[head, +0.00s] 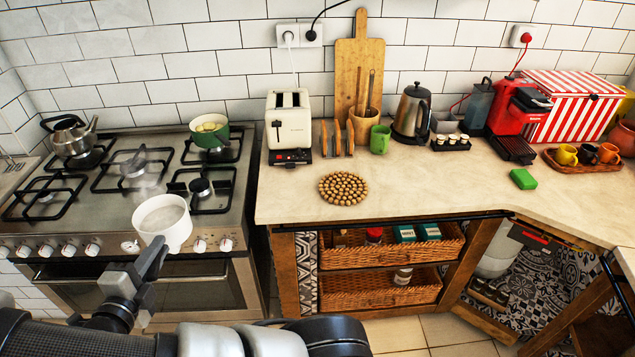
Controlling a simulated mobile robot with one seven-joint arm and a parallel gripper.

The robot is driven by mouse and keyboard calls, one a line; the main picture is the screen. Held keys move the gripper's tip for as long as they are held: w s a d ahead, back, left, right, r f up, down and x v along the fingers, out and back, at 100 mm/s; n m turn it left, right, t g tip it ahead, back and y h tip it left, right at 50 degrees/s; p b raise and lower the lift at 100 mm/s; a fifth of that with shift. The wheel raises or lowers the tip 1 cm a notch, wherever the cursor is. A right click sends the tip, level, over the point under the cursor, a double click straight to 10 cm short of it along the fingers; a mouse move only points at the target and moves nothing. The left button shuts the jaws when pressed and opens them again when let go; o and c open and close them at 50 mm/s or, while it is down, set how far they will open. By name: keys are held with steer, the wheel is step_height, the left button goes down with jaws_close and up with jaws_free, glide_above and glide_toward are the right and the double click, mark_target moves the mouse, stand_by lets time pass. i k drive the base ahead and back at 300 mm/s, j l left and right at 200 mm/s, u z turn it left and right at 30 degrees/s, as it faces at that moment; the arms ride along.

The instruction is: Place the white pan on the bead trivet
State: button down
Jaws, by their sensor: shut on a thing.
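The white pan (163,222) is at the front right of the stove, upright, with steam above it. My gripper (152,262) reaches up from the lower left and is shut at the pan's near side; the handle is mostly hidden by the jaws. Whether the pan's base touches the stove I cannot tell. The round bead trivet (343,188) lies flat and empty on the counter, to the right of the pan, near the counter's front edge.
The gas stove (70,222) holds a kettle (72,137) and a green pot (210,131).

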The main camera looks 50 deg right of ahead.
mark_target(347, 200)
steer(key=k+l, duration=0.3)
steer(key=l, duration=0.2)
steer(key=k+l+u, duration=0.15)
steer(key=k+l, duration=0.15)
steer(key=l, duration=0.2)
